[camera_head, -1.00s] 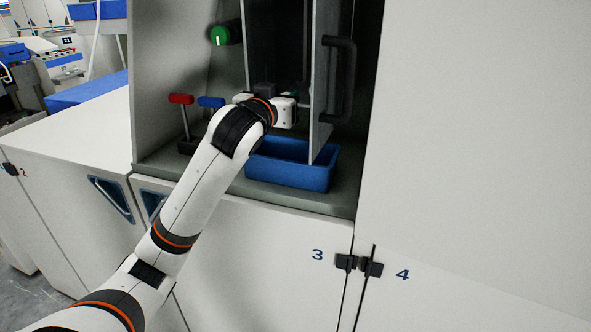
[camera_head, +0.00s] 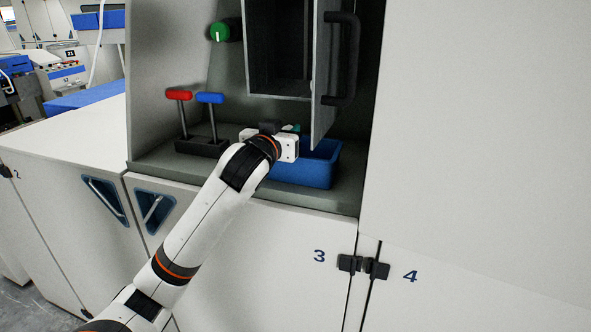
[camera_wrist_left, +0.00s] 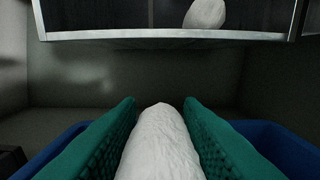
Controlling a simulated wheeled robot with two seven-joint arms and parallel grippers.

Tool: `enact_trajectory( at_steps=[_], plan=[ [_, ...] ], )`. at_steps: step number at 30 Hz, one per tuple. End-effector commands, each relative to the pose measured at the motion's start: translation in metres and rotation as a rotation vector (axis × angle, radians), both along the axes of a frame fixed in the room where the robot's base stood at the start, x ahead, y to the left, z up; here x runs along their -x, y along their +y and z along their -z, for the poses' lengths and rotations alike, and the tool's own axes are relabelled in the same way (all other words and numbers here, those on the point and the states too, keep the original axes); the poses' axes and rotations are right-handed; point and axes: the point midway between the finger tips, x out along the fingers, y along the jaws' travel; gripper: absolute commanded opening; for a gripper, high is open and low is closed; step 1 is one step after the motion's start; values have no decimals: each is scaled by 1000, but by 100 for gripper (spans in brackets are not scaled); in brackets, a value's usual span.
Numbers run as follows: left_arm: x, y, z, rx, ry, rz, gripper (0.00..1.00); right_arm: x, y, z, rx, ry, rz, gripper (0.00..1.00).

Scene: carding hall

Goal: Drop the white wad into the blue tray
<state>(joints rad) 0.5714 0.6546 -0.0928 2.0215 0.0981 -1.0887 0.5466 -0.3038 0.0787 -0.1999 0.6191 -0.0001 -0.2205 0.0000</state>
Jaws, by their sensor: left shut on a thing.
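My left gripper (camera_head: 290,129) is over the blue tray (camera_head: 305,174), seen mostly from behind in the head view. In the left wrist view its green fingers are shut on the white wad (camera_wrist_left: 161,145), one on each side. The blue tray's sides (camera_wrist_left: 268,137) show below and outside the fingers, so the wad is above it. The wad is hidden behind the wrist in the head view. My right gripper is not in view.
An open compartment (camera_head: 252,60) is above the tray, its door (camera_head: 325,95) swung out on the right. Another white piece (camera_wrist_left: 205,14) lies inside the compartment. Red (camera_head: 179,95) and blue (camera_head: 210,98) levers stand left of my gripper. A green knob (camera_head: 226,30) is on the wall.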

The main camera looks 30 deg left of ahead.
Motion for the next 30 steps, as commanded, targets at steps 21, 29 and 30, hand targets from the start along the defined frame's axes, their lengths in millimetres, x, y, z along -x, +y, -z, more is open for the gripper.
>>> enact_trajectory(
  at_steps=[21,29,30],
  plan=[
    [6,-2,0,0,0,1,59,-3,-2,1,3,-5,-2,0],
    [52,-13,-2,-2,-3,3,59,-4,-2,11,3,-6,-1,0],
    [61,-15,-2,-2,-2,2,59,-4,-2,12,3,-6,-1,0]
  ],
)
